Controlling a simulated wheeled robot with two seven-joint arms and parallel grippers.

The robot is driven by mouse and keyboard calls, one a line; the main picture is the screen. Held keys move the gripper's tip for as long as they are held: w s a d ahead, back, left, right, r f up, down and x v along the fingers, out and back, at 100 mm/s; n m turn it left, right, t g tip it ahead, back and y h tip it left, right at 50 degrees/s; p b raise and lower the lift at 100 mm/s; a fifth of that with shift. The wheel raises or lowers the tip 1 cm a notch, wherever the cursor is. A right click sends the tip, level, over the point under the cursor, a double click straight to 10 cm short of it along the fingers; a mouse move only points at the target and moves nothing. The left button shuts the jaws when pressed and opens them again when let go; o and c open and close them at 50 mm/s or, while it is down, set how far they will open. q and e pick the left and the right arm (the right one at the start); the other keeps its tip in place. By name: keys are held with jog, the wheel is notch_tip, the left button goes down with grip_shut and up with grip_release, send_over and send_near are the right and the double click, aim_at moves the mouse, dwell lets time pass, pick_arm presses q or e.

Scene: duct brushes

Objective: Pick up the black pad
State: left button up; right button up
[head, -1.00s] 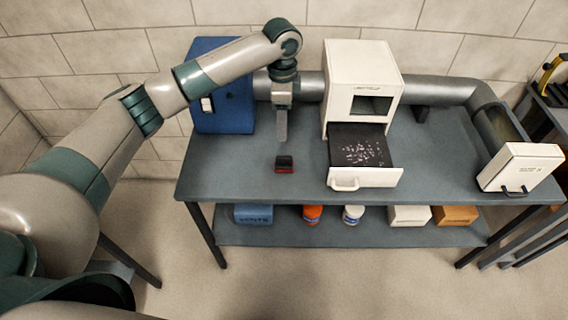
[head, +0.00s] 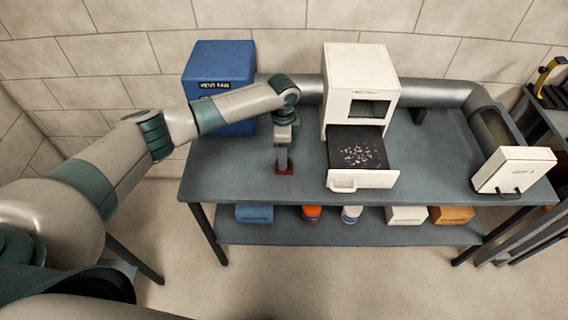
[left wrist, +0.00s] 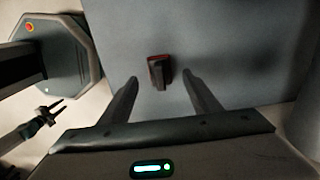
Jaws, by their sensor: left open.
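The black pad (left wrist: 159,72) is a small dark block with a red part, lying on the grey table. In the left wrist view my left gripper (left wrist: 160,88) is open, with one finger on either side of the pad's line. The pad shows between and slightly beyond the fingertips, with gaps on both sides. Another small two-pronged gripper (left wrist: 52,112), apparently my right one, shows at the left of that view, too small to judge.
A blue box (head: 217,75) stands behind my left arm. A white housing (head: 360,75) with an open drawer (head: 362,180) of dark speckled lining stands right of the gripper. A grey duct (head: 440,94) runs along the back to a white hatch (head: 514,170). The front-left tabletop is clear.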

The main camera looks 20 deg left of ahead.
pick_arm(q)
jog(key=shift+f, duration=0.15)
jog(key=shift+f+p, duration=0.25)
jog(key=shift+p, duration=0.1)
jog(key=f, duration=0.2)
jog(key=f+p, duration=0.1)
jog(key=shift+d+f, duration=0.2)
jog(key=shift+f, duration=0.55)
jog(key=c, duration=1.2)
